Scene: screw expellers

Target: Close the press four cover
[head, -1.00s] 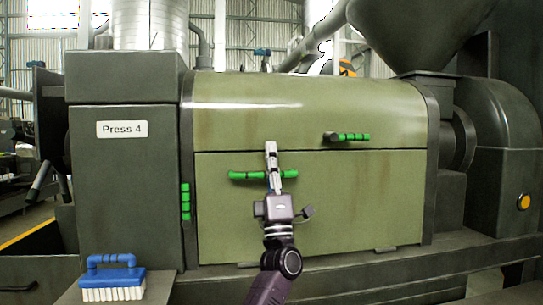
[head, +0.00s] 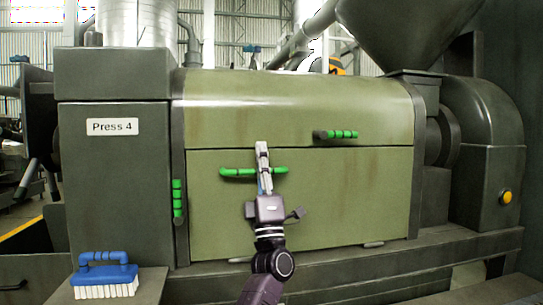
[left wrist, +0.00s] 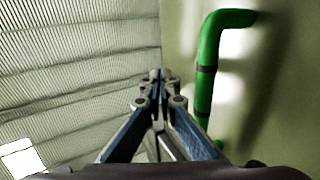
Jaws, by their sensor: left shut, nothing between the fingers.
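Press four, labelled "Press 4" (head: 112,127), has an olive-green front with a curved upper panel (head: 270,105) and a flat lower panel (head: 340,200). The two panels meet along a narrow seam and look flush. A green bar handle (head: 235,172) is on the lower panel, partly hidden by my left gripper (head: 262,148). A second green handle (head: 340,134) is on the upper panel. My left gripper is shut and empty, its tips near the seam. In the left wrist view, its tips (left wrist: 160,77) are beside a green handle (left wrist: 206,75), apparently apart from it.
A blue brush (head: 105,276) with white bristles sits on a ledge at lower left. A green upright handle (head: 178,200) is on the left edge of the front. A grey hopper (head: 400,35) rises at upper right.

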